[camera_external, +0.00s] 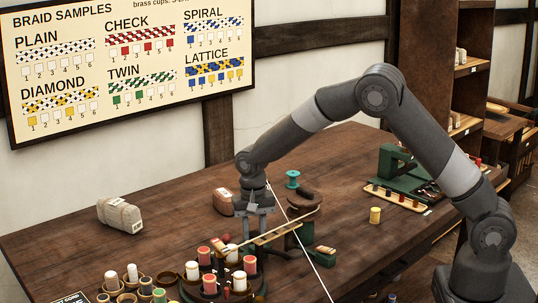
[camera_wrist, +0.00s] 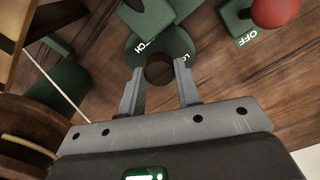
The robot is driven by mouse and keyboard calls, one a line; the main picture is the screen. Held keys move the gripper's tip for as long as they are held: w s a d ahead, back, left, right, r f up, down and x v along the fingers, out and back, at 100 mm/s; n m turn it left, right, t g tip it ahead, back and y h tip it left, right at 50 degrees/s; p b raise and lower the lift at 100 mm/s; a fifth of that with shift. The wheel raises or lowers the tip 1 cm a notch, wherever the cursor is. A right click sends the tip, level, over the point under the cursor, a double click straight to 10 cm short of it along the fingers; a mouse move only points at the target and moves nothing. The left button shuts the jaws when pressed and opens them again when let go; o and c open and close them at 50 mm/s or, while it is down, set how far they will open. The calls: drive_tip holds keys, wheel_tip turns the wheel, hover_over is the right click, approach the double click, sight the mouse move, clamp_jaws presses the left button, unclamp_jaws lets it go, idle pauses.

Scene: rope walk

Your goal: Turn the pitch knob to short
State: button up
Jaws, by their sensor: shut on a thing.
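The pitch knob (camera_wrist: 159,72) is a dark round knob on a green dial plate (camera_wrist: 172,42) in the wrist view. Letters ending in "TCH" show to its upper left and "LO" to its right; the rest of the lettering is hidden. My gripper (camera_wrist: 160,78) has one finger on each side of the knob and is shut on it. In the external view my gripper (camera_external: 259,213) points down at the braiding machine on the bench, and the knob cannot be made out there. No pointer mark on the knob is clear.
A red ball-topped control (camera_wrist: 275,9) stands beside an "OFF" label. A white cord (camera_wrist: 55,83) runs near my gripper. Spools (camera_external: 192,270) crowd the front of the wooden bench (camera_external: 160,190). A wrapped bundle (camera_external: 119,215) lies left, with clear bench around it.

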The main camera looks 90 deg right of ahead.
sight(254, 233)
drive_tip(key=o, duration=1)
drive_tip(key=shift+c, duration=0.2)
wheel_tip(254, 233, up, 11)
idle(0.3)
drive_tip(key=s+a+r+n+t, duration=0.3)
drive_tip(key=s+a+r+n, duration=0.4)
drive_tip(key=s+a+r, duration=0.8)
drive_tip(key=s+a+n+t, duration=0.1)
drive_tip(key=s+a+n, duration=0.2)
drive_tip(key=s, duration=0.6)
drive_tip(key=s+a+n+t, duration=0.1)
drive_tip(key=s+a+n, duration=0.3)
drive_tip(key=s, duration=0.6)
drive_tip(key=shift+a+t, duration=0.35)
drive_tip(key=shift+t, duration=0.05)
